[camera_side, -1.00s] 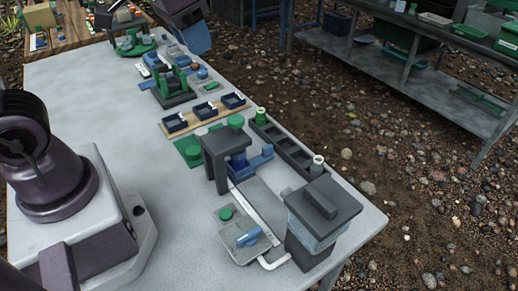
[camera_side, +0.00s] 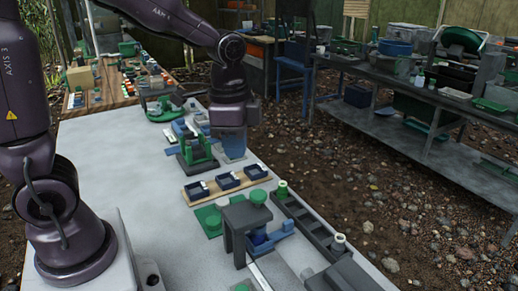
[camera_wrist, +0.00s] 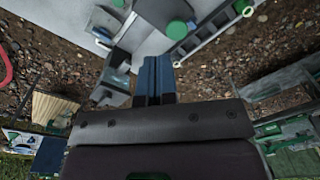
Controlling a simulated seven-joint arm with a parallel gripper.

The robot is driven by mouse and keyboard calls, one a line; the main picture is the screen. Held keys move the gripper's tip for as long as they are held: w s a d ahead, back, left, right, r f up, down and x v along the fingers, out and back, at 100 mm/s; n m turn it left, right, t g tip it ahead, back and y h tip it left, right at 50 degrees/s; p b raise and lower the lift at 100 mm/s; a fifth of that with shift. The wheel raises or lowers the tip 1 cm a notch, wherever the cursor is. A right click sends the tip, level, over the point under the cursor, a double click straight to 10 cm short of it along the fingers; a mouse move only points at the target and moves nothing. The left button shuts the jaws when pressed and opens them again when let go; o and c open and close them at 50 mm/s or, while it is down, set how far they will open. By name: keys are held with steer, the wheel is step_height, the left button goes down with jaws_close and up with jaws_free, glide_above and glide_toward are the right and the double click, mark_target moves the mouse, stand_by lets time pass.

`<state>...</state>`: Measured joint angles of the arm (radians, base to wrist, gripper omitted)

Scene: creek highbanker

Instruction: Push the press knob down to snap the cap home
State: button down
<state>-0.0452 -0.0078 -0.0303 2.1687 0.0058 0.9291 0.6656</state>
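The press is a dark grey frame (camera_side: 236,225) on the light table, with a round green knob (camera_side: 257,196) on top. A blue part (camera_side: 262,242) sits beneath its top; I cannot make out the cap there. In the wrist view the green knob (camera_wrist: 177,30) shows beyond my fingertips, on the dark press (camera_wrist: 158,12). My gripper (camera_side: 232,156) has blue fingers pointing down, behind the press in the side view and apart from the knob. In the wrist view its two fingers (camera_wrist: 154,60) lie side by side, shut with nothing visible between them.
A board with several dark blue trays (camera_side: 226,181) lies behind the press. A green fixture (camera_side: 196,152) stands just left of my fingers. A dark slotted rack (camera_side: 302,218) with green-topped and white vials runs along the table's right edge. The table's left side is clear.

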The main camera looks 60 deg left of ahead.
mark_target(258, 194)
steer(key=shift+w+f+m+g, duration=0.1)
steer(key=shift+w+f+m, duration=0.7)
steer(key=shift+f+m, duration=0.95)
steer(key=shift+w+f+m+g, duration=0.1)
steer(key=shift+w+f+m, duration=0.65)
steer(key=shift+f+m, duration=0.95)
steer(key=shift+w+f+m+g, duration=0.1)
steer(key=shift+w+f+m, duration=0.7)
steer(key=shift+f+m, duration=0.95)
steer(key=shift+f, duration=0.75)
steer(key=shift+r, duration=1.6)
